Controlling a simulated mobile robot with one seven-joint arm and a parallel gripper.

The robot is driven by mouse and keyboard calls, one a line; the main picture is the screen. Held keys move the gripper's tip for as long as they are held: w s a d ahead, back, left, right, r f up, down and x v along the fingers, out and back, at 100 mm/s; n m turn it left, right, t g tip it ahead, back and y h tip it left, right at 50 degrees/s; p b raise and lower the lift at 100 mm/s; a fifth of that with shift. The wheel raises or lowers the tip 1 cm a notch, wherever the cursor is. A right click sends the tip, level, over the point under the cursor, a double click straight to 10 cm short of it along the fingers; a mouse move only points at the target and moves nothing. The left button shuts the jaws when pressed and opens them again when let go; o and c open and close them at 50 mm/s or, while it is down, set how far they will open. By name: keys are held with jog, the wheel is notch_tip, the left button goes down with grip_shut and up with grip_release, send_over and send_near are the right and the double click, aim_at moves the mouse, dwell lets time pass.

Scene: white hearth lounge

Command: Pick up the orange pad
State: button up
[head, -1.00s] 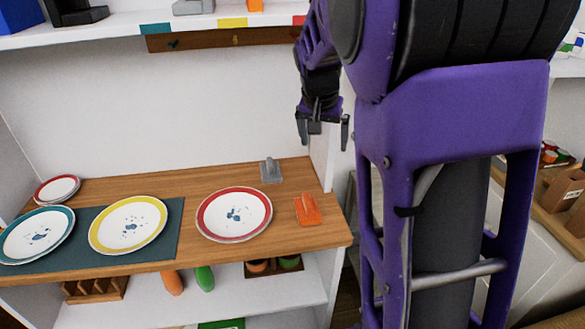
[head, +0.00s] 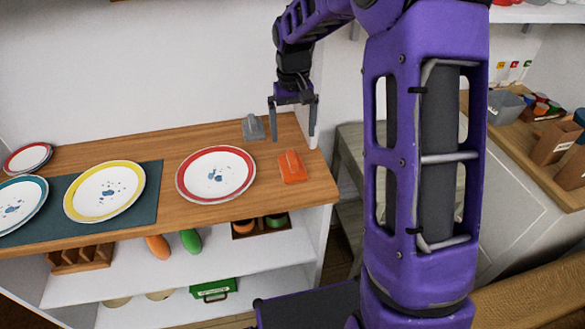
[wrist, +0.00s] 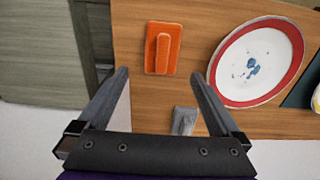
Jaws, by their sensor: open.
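The orange pad (head: 292,167) lies on the wooden shelf top near its right end, with a raised grip along its middle. In the wrist view the orange pad (wrist: 162,48) is ahead of the fingertips, roughly centred between them. My gripper (head: 294,128) is open and empty, pointing down above the shelf behind the pad. In the wrist view my gripper (wrist: 160,78) shows both fingers spread apart, with nothing between them. The pad is not touched by the fingers.
A similar grey pad (head: 253,127) stands just left of my gripper. A red-rimmed plate (head: 216,196) lies left of the orange pad. A yellow-rimmed plate (head: 104,215) and a blue-green mat (head: 150,205) are farther left.

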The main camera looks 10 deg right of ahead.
aim_at(292, 156)
notch_tip(292, 156, down, 4)
jog(key=f+b, duration=0.1)
jog(key=f, duration=0.4)
jog(key=shift+s+a+f+b, duration=0.1)
jog(key=shift+s+a+b, duration=0.1)
jog(key=shift+b, duration=0.15)
jog(key=c, duration=1.2)
